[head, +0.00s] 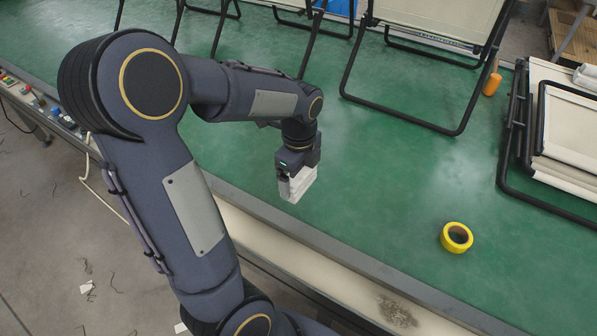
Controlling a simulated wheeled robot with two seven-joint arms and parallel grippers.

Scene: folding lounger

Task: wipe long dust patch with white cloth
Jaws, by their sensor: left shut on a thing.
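My left gripper (288,173) is shut on a white cloth (299,187), which hangs below its fingers, near the front edge of the green table. I cannot tell whether the cloth touches the surface. A grey-brown speckled dust patch (398,311) lies on the beige front ledge at the lower right, apart from the cloth and to its right. My right gripper is out of view.
A yellow tape roll (457,238) lies on the green table (390,185). Black-framed loungers (434,20) stand at the back, and folded frames (570,125) lie at right. The middle of the table is clear.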

